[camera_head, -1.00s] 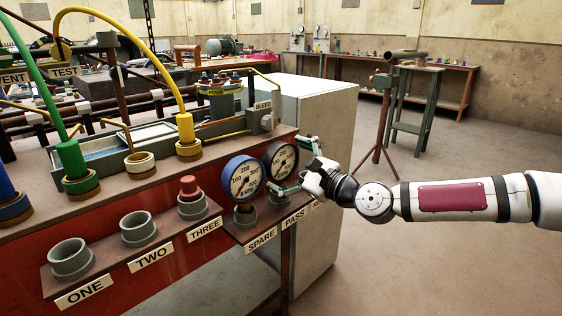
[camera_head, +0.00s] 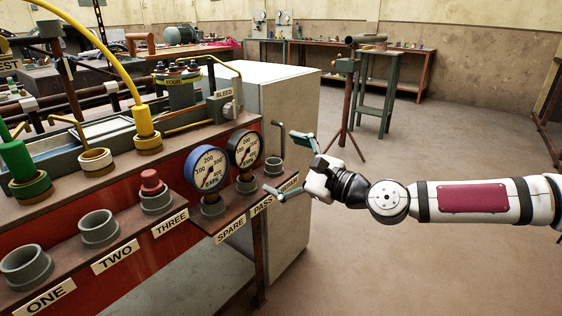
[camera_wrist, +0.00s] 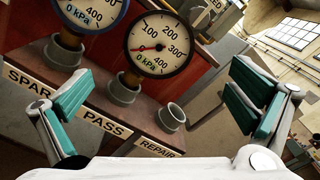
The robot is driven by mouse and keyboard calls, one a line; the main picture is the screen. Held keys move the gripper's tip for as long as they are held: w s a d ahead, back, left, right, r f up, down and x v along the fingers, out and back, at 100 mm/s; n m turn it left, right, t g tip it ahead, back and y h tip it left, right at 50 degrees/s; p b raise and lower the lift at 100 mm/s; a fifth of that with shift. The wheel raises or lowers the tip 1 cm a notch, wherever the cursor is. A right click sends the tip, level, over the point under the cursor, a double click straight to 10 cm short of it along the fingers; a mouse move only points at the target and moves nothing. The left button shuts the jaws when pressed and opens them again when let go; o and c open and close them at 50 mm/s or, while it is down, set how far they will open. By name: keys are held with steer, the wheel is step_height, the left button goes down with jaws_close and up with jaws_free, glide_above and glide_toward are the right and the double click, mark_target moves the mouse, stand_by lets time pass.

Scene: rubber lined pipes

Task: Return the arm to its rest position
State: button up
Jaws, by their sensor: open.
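My gripper (camera_head: 287,164) is open and empty, its two green-padded fingers spread wide, just right of the bench's gauge shelf. In the wrist view the open fingers (camera_wrist: 160,108) frame a black-rimmed gauge and an empty grey socket. My white arm stretches in from the right edge of the head view. The black-rimmed gauge (camera_head: 244,149) stands upright in the socket labelled PASS. The blue-rimmed gauge (camera_head: 207,170) stands upright in the socket labelled SPARE. Both also show in the wrist view, the black one reading about 0 kPa (camera_wrist: 159,49). The REPAIR socket (camera_wrist: 170,117) is empty.
Sockets ONE (camera_head: 26,266) and TWO (camera_head: 98,228) are empty; THREE holds a red plug (camera_head: 151,182). A grey cabinet (camera_head: 290,110) stands behind the gripper. A pipe stand (camera_head: 346,110) and green stool (camera_head: 376,92) stand further back. The floor to the right is clear.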

steer(key=s+a+f+n+g+h, duration=0.1)
steer(key=s+f+n+g+h, duration=0.3)
steer(key=f, duration=0.4)
steer(key=s+a+f+n+g+h, duration=0.1)
steer(key=s+a+f+n+g, duration=0.15)
steer(key=s+f+n, duration=0.35)
steer(key=s+d+f+n+g+h, duration=0.2)
steer(key=s+d+h, duration=0.2)
steer(key=d, duration=0.3)
steer(key=s+d+f+n+g+h, duration=0.1)
steer(key=s+d+g+h, duration=0.1)
steer(key=s+d+h, duration=0.35)
steer(key=s+d+r+n+h, duration=0.2)
steer(key=s+d+r, duration=0.5)
steer(key=d+r, duration=0.2)
steer(key=s+r+n+y, duration=0.1)
steer(key=s+r, duration=0.3)
steer(key=s, duration=0.3)
steer(key=s+r+n+y, duration=0.15)
steer(key=s+r, duration=0.25)
steer(key=s, duration=0.4)
step_height(320, 180, up, 26)
steer(key=t+p, duration=0.3)
steer(key=p, duration=2.1)
steer(key=shift+d+r+t+p, duration=0.2)
steer(key=shift+t+p, duration=0.1)
steer(key=shift+t, duration=0.05)
